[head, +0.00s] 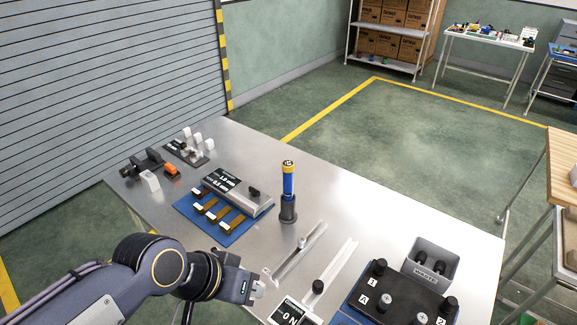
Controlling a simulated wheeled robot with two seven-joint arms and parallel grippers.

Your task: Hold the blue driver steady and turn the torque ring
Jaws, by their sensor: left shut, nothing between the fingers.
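The blue driver (288,186) stands upright in a dark grey holder (288,209) near the middle of the metal table. A yellow band with dark marks, which looks like the torque ring (288,165), sits at its top. My left gripper (260,287) is at the table's near side, below and left of the driver in the picture and well apart from it. Its fingers are shut and empty. My right gripper is not in view.
Left of the driver, a grey device (236,194) stands by a blue mat (185,208). Rails (300,252) lie in front of the driver. A grey waste bin (447,266) and a black board with knobs (395,302) stand at right. Table behind the driver is clear.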

